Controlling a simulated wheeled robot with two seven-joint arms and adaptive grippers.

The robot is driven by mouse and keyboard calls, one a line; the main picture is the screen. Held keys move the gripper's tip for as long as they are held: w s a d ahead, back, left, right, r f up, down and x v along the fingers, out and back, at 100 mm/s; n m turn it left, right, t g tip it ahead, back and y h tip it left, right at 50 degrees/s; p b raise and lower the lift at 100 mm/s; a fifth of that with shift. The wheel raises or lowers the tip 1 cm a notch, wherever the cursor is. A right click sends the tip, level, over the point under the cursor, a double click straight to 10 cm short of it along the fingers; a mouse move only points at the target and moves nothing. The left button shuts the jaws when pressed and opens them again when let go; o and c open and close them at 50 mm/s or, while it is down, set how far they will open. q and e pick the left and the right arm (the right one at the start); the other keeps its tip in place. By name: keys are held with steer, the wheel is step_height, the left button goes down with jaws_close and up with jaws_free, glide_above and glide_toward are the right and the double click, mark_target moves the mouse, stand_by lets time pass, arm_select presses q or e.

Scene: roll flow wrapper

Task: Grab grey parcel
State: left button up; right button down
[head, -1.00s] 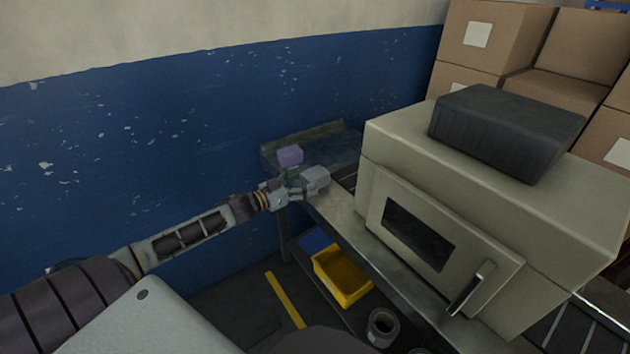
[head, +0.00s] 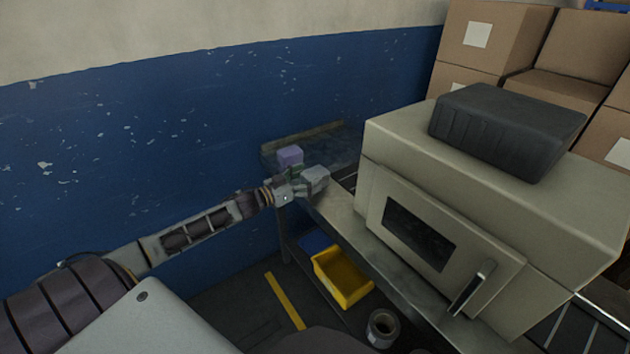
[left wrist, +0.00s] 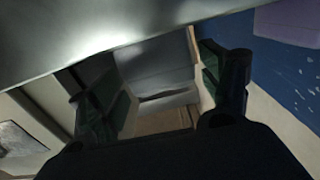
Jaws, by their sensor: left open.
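In the left wrist view the grey parcel (left wrist: 160,78) shows between the two dark fingers of the open left gripper (left wrist: 160,95). I cannot tell whether the fingers touch it. A purple parcel (head: 290,156) sits just behind the gripper; its edge also shows in the left wrist view (left wrist: 290,22). My right gripper is out of view.
The beige machine (head: 480,275) with a dark window fills the right of the bench (head: 375,258). A black case (head: 505,130) lies on it. The blue wall (head: 150,150) runs close behind my arm. A yellow bin (head: 343,277) and a tape roll (head: 382,328) are below.

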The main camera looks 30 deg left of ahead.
mark_target(315, 173)
arm_select(q)
steer(key=shift+w, duration=0.7)
steer(key=shift+b+x, duration=0.35)
steer(key=shift+x, duration=0.7)
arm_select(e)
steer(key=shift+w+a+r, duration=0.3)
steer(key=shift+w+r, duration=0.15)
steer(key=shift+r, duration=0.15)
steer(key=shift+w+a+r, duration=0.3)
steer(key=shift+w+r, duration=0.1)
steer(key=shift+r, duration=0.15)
arm_select(q)
steer(key=shift+d, duration=0.15)
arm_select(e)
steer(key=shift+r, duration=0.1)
arm_select(q)
steer(key=shift+c, duration=0.2)
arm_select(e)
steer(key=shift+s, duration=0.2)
arm_select(q)
steer(key=c, duration=1.2)
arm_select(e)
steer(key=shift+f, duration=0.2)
